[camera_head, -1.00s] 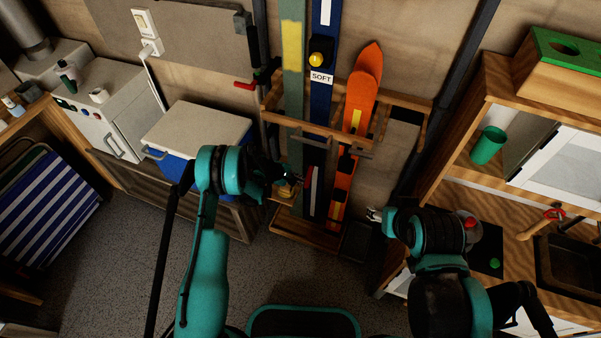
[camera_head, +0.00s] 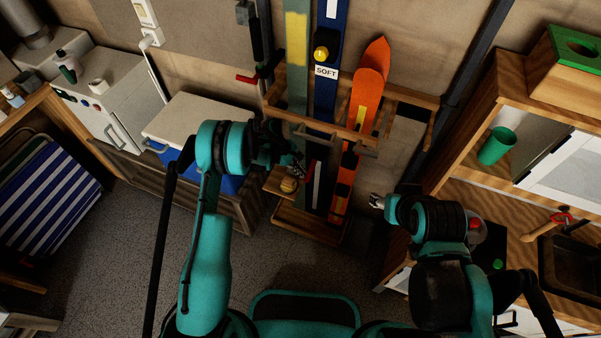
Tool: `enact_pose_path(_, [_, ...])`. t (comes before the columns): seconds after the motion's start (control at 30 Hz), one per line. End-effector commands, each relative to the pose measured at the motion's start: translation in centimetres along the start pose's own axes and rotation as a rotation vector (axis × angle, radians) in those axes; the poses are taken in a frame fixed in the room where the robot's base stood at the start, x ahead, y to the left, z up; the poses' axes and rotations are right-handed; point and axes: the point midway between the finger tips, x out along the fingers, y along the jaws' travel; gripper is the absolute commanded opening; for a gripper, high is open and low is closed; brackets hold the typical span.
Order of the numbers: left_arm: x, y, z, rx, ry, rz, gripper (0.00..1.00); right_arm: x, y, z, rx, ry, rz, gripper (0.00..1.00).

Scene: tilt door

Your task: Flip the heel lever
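A wooden rack (camera_head: 410,96) on the wall holds several upright skis. They include a green and yellow one (camera_head: 297,40), a dark blue one (camera_head: 325,100) labelled "SOFT" and an orange one (camera_head: 368,92). I cannot make out the heel lever for certain; dark binding parts show low on the skis. My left gripper (camera_head: 292,172) is in front of the lower green and blue skis, partly hiding them. Its fingers are too small and dark to read, and contact is unclear. My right gripper (camera_head: 376,201) is right of the orange ski, apart from it; its opening is unclear.
A white-lidded blue cooler (camera_head: 188,118) stands left of the rack, behind my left arm. A wooden workbench with a green cup (camera_head: 496,146) is at the right. Open floor lies in front.

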Motion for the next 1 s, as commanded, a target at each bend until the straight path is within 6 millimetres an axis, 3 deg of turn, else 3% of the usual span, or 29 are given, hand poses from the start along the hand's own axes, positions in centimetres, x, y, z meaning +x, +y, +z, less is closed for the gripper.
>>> enact_pose_path(0.57, [-0.1,0.1,0.3,-0.004,-0.004,-0.013,0.0,0.0,0.0,0.0,0.0,0.0,0.0,0.51])
enact_pose_path(1.0, [-1.5,0.3,1.1,-0.004,-0.006,-0.013,0.0,-0.4,0.0,-0.3,0.0,0.0,0.0,0.51])
